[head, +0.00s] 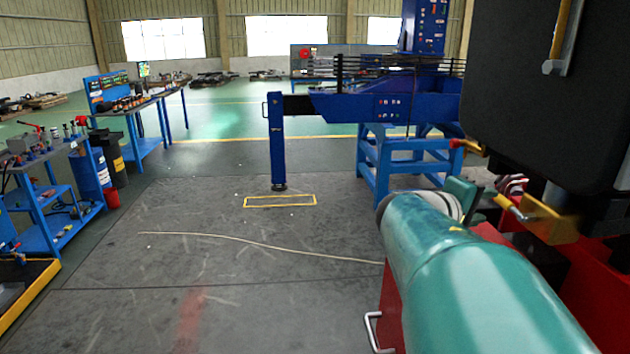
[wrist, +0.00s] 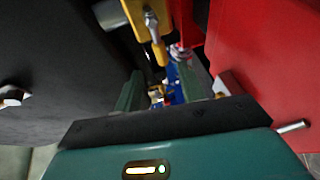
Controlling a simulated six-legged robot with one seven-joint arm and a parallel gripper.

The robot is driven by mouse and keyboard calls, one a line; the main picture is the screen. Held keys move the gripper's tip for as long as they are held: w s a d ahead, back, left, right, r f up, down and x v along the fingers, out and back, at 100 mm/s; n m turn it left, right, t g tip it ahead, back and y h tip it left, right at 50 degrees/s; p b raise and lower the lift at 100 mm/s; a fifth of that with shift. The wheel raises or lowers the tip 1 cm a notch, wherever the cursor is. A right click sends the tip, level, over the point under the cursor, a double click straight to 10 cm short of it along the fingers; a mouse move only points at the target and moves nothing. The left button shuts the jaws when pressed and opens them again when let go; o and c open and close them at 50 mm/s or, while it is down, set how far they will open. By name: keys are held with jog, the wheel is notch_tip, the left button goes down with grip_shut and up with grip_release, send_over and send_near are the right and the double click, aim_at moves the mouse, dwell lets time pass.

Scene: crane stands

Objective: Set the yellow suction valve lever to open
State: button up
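In the head view a yellow part (head: 550,219) with a metal rod sits at the right, beside the end of my teal arm. A smaller yellow handle with a red tip (head: 466,145) is above it. I cannot tell which is the suction valve lever, nor its setting. My arm hides part of this area.
A large black housing (head: 550,110) fills the right of the head view, and red bodywork (head: 600,290) lies below it. A red block (wrist: 265,60) is close on the right in the wrist view. A blue stand (head: 277,140) is further off. The floor at left centre is mostly clear.

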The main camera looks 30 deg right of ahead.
aim_at(502, 203)
jog(key=d, duration=0.3)
jog(key=d+f, duration=0.1)
jog(key=d, duration=0.5)
jog(key=shift+s+f, duration=0.3)
jog(key=shift+f, duration=0.05)
grip_shut()
